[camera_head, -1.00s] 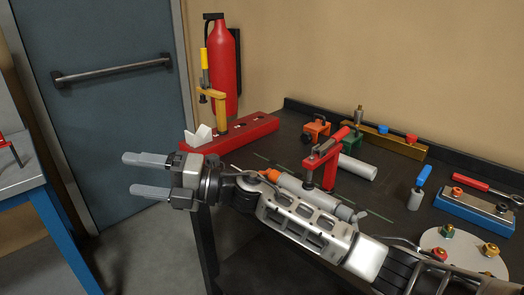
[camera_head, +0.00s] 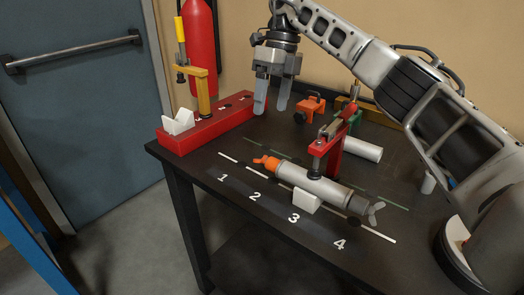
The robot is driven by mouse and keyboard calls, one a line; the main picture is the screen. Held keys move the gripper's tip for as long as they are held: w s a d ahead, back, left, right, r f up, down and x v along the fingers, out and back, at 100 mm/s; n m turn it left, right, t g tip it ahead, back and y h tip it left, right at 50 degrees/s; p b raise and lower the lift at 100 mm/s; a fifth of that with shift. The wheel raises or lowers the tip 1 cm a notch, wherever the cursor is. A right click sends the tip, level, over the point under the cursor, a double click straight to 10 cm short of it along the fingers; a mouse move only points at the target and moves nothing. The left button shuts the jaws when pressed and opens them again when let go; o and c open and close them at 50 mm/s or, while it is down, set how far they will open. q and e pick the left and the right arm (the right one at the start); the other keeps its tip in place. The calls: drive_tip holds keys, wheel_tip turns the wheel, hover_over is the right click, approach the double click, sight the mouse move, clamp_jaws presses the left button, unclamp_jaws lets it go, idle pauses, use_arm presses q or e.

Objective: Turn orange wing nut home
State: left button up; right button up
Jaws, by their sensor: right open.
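The orange wing nut (camera_head: 265,161) sits at the left end of a grey cylinder (camera_head: 312,185) that lies along the dark bench. A red clamp (camera_head: 327,152) stands over the cylinder, and a white block (camera_head: 305,200) is at its front side. A grey wing nut (camera_head: 377,208) is at the cylinder's right end. My right gripper (camera_head: 271,104) points down with its two fingers apart and nothing between them. It is up and behind the orange wing nut in the picture, clear of it. My left gripper is out of view.
A red base (camera_head: 190,137) with a yellow clamp (camera_head: 203,90) and white V-block (camera_head: 178,122) is at the left. An orange clamp (camera_head: 313,106) and a pale cylinder (camera_head: 362,148) lie behind. The bench front (camera_head: 300,240), marked 1 to 4, is clear.

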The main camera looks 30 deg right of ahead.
sight(261, 158)
drive_tip(key=x, duration=1.1)
drive_tip(key=shift+f, duration=0.3)
drive_tip(key=c, duration=1)
